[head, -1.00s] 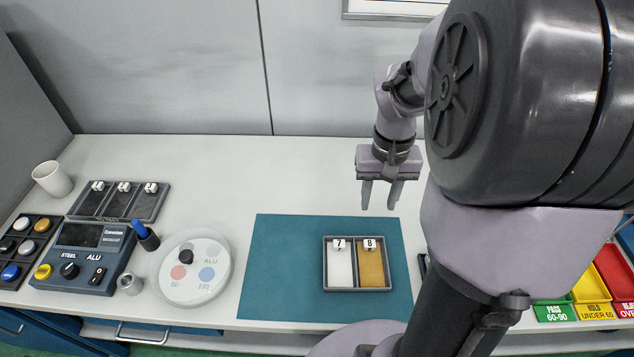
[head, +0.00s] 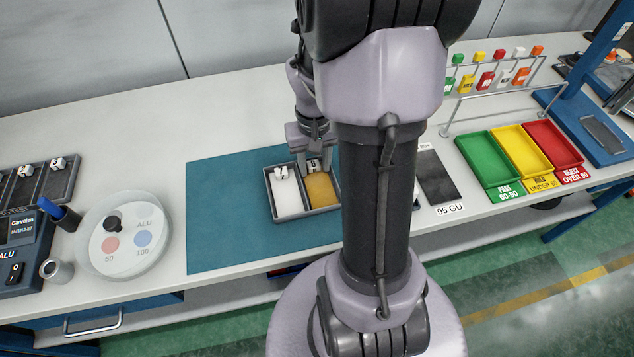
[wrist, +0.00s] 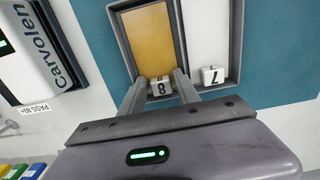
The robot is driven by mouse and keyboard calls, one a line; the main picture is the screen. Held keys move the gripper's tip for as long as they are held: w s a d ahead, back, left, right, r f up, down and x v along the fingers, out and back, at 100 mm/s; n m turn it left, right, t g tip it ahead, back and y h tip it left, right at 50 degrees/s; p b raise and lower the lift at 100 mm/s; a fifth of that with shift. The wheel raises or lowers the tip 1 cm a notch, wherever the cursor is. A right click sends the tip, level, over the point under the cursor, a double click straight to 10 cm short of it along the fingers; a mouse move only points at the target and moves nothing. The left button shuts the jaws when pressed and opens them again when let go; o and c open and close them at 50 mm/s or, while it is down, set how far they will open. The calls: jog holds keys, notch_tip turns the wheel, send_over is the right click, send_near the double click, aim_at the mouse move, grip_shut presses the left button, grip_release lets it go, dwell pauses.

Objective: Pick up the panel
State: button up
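The tray (head: 267,203) on the teal mat holds two panels side by side, a white one (head: 288,199) with a block marked 7 and a golden-yellow one (head: 323,191) with a block marked 8. In the wrist view the yellow panel (wrist: 150,42) lies in its compartment, with the white panel (wrist: 206,35) to its right. My gripper (wrist: 160,88) is open, its fingers on either side of the 8 block (wrist: 161,84). I cannot tell whether they touch it. In the head view my gripper (head: 313,160) is over the far end of the yellow panel.
Green (head: 490,165), yellow (head: 524,155) and red (head: 553,145) trays stand to the right. A grey device (wrist: 30,50) is beside the mat. A round white dish (head: 125,250) and a control box (head: 22,250) are at left. The mat's left part is clear.

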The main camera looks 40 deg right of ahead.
jog(key=shift+r, duration=0.1)
grip_shut()
